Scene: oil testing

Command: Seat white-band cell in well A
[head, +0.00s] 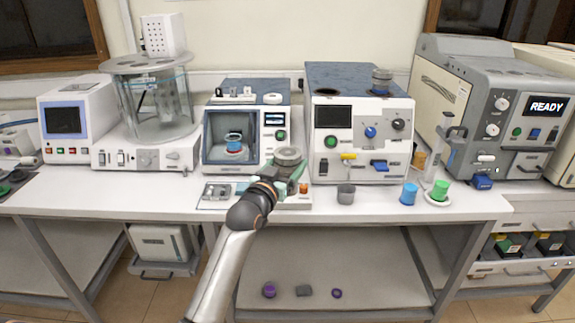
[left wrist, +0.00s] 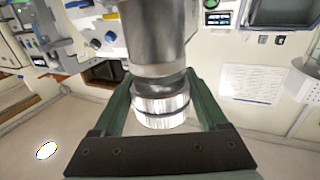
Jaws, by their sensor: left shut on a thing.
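My left gripper (head: 283,180) is shut on a grey metal cell (head: 288,155). The cell is held upright in front of the microwave-like instrument, above the bench. In the left wrist view the gripper (left wrist: 160,110) has its green fingers on either side of the cell's ribbed pale collar (left wrist: 162,105). I cannot tell whether this is a white band. Well letters are not readable. My right gripper is not in view.
A grey cup (head: 346,194), a blue cup (head: 409,193) and a green cup (head: 440,190) stand on the bench (head: 480,207) at right. A metal tray (head: 216,194) lies left of my gripper. The glass-chamber instrument (head: 150,110) stands further left.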

